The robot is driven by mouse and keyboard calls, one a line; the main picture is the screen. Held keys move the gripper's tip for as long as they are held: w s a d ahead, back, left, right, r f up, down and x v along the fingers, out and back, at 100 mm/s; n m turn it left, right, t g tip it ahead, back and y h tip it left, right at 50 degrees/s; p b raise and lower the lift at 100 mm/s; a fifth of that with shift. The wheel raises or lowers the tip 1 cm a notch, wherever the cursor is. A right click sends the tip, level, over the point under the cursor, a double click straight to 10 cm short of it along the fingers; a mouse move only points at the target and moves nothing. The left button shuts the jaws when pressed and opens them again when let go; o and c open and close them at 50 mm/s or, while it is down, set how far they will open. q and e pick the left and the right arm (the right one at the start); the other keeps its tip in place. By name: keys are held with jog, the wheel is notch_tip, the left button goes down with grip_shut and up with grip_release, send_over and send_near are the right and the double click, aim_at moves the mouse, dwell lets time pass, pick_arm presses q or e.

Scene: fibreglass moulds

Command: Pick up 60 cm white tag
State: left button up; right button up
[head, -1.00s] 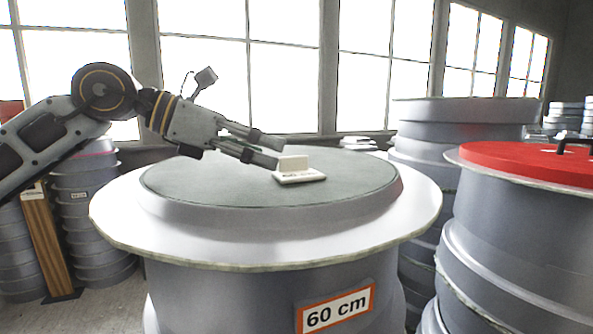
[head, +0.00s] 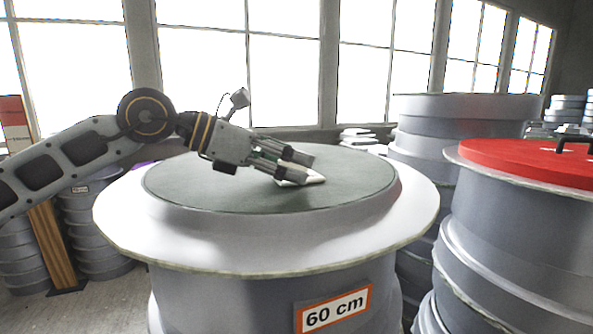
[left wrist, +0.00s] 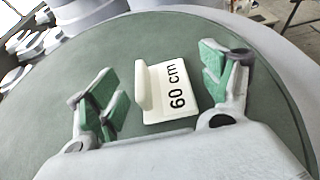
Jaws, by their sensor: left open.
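The white tag (left wrist: 172,94) lies on the green-grey round top of the mould, with "60 cm" in black on its flat face and a raised ridge along one side. My left gripper (left wrist: 160,88) is open, its green-padded fingers on either side of the tag and apart from it in the left wrist view. In the head view the left gripper (head: 301,167) is low over the mould top and hides most of the tag; a white part (head: 312,181) shows beside the fingertips. My right gripper is not in view.
The tag rests on a large grey mould (head: 130,225) with a wide rim and an orange-edged "60 cm" label (head: 336,309). A red-topped mould (head: 530,160) with a black handle stands at the right. More stacked moulds (head: 440,120) stand behind. The mould top around the tag is clear.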

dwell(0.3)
pick_arm(q)
jog(key=c, duration=1.1)
jog(key=shift+o, duration=0.2)
jog(key=shift+r, duration=0.1)
jog(key=shift+r, duration=0.8)
notch_tip(320, 180, up, 16)
jog(key=b, duration=0.2)
jog(key=shift+r, duration=0.1)
